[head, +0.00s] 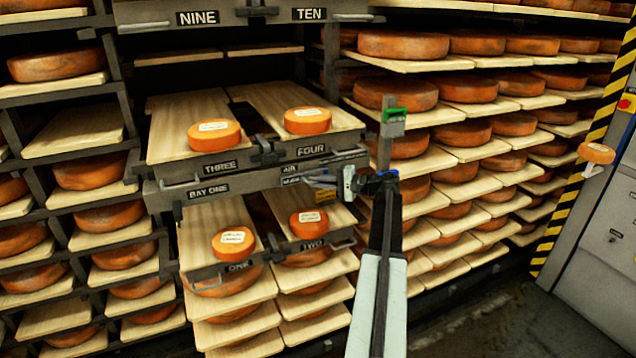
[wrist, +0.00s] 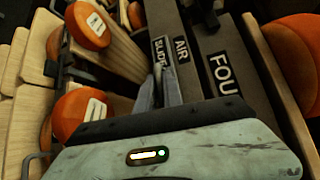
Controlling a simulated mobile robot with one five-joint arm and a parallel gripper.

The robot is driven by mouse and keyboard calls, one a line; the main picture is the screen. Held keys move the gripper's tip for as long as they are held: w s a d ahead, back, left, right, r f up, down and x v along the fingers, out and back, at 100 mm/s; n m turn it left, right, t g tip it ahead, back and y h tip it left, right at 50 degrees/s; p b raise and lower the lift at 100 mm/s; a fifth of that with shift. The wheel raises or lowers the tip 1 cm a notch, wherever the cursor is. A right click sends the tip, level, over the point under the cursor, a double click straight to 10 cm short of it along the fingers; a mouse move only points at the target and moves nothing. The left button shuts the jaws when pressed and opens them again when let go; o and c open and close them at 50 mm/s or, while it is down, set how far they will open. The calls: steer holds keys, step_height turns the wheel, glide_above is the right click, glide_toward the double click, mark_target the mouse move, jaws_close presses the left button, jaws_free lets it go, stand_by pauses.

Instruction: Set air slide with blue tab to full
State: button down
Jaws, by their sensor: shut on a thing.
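The air slide, with its AIR SLIDE label (head: 290,175), is on the front of the rack, between the upper boards THREE and FOUR and the lower boards ONE and TWO. My gripper (head: 322,182) reaches in from the right, just right of that label, and is shut on the slide's tab. The tab is mostly hidden between the fingers, and its blue colour is hard to make out. In the wrist view my gripper (wrist: 160,80) has its fingertips close together beside the SLIDE and AIR lettering (wrist: 180,50). The slide's setting marks are not readable.
Orange cheese wheels sit on board THREE (head: 213,133), board FOUR (head: 306,120), board ONE (head: 234,241) and board TWO (head: 309,223), close around my gripper. Loaded shelves (head: 470,140) stand to the right. A grey cabinet (head: 605,220) is at the far right.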

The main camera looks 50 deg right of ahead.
steer(key=s+d, duration=0.3)
steer(key=d, duration=0.4)
steer(key=s+d, duration=0.2)
steer(key=d, duration=0.5)
steer(key=shift+s, duration=0.4)
steer(key=shift+d, duration=0.15)
steer(key=c, duration=1.5)
jaws_free()
steer(key=p+v, duration=0.1)
steer(key=v, duration=0.6)
steer(key=shift+s+d, duration=0.2)
steer(key=shift+s, duration=0.15)
